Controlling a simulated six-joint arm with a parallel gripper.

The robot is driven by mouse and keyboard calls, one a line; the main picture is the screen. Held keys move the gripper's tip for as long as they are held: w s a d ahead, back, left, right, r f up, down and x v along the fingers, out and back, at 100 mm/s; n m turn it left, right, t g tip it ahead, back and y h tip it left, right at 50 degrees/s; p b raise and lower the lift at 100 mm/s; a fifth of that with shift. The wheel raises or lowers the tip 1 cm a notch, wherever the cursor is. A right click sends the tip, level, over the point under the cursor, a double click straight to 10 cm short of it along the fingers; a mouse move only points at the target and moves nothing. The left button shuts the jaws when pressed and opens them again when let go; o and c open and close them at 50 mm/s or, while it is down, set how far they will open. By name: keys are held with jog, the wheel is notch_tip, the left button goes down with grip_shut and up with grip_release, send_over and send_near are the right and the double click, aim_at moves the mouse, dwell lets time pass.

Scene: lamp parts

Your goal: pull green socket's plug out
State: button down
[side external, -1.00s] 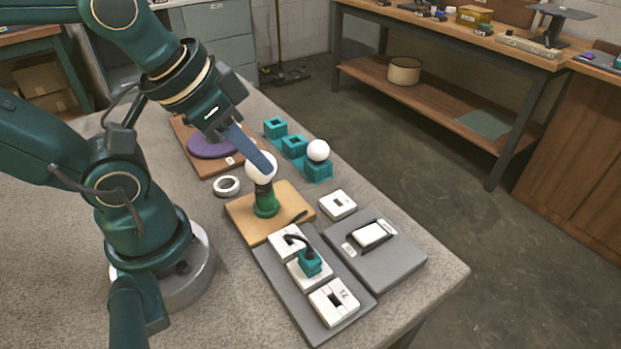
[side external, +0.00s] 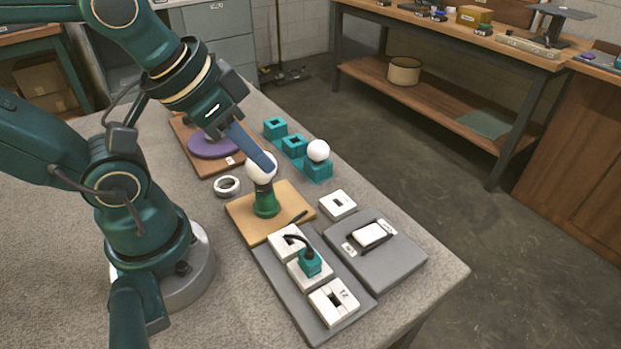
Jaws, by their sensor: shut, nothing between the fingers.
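The green socket (side external: 266,203) stands upright on a tan wooden board and holds a white round bulb (side external: 261,169). A teal plug (side external: 310,263) sits in the middle white outlet block (side external: 297,276) on a grey base. A dark cable (side external: 297,238) arches from the plug's top back toward the wooden board; its full run to the socket is not clear. My gripper (side external: 268,165) is shut and empty, its blue fingers slanting down over the bulb. The fingers hide part of the bulb, and I cannot tell whether they touch it. The plug is well apart from my gripper, nearer the camera.
White outlet blocks flank the plug on the grey base (side external: 270,268). A grey plate with a white switch (side external: 370,236) lies to the right. Behind are a teal rack (side external: 294,147) with another bulb (side external: 318,150), a white ring (side external: 227,186) and a purple disc (side external: 213,146).

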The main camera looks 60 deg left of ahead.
aim_at(310, 251)
jog(key=c, duration=0.8)
grip_release()
jog(key=shift+o, duration=1.2)
jog(key=shift+w+r+n, duration=0.3)
jog(key=shift+n, duration=0.2)
jog(key=d+f+g, duration=0.1)
jog(key=d+f, duration=0.1)
jog(key=w+d+f+g, duration=0.1)
jog(key=d+f+g, duration=0.1)
jog(key=d+f, duration=0.1)
jog(key=w+d+f+g, duration=0.1)
jog(key=d+f+g, duration=0.1)
jog(key=d, duration=0.1)
jog(key=shift+d+f+m, duration=0.15)
jog(key=shift+f+m, duration=0.1)
jog(key=shift+m, duration=0.15)
jog(key=shift+s+d+f+g, duration=0.1)
jog(key=shift+s+f+g, duration=0.2)
jog(key=shift+f, duration=0.3)
jog(key=shift+w+f, duration=0.1)
jog(key=shift+f, duration=2.05)
